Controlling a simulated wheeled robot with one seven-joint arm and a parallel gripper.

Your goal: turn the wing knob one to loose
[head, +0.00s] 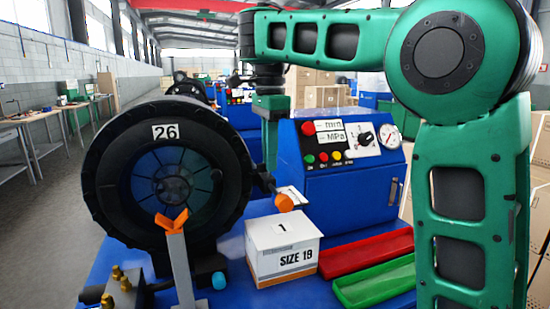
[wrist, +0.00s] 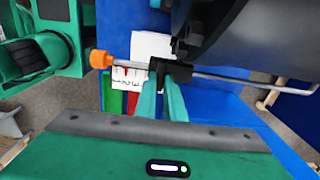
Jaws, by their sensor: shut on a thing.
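My gripper (head: 270,172) points down just right of the round black crimper head (head: 95,190). In the wrist view its green fingers (wrist: 163,82) are shut on a small black piece (wrist: 168,68) on a thin metal rod (wrist: 222,77). The rod has an orange knob (wrist: 101,60) at its left end, also in the head view (head: 284,202). No label shows which part is wing knob one. The fingers partly hide the black piece.
A blue control box (head: 345,200) with buttons and a gauge stands behind. Brass fittings (head: 118,275) are at front left.

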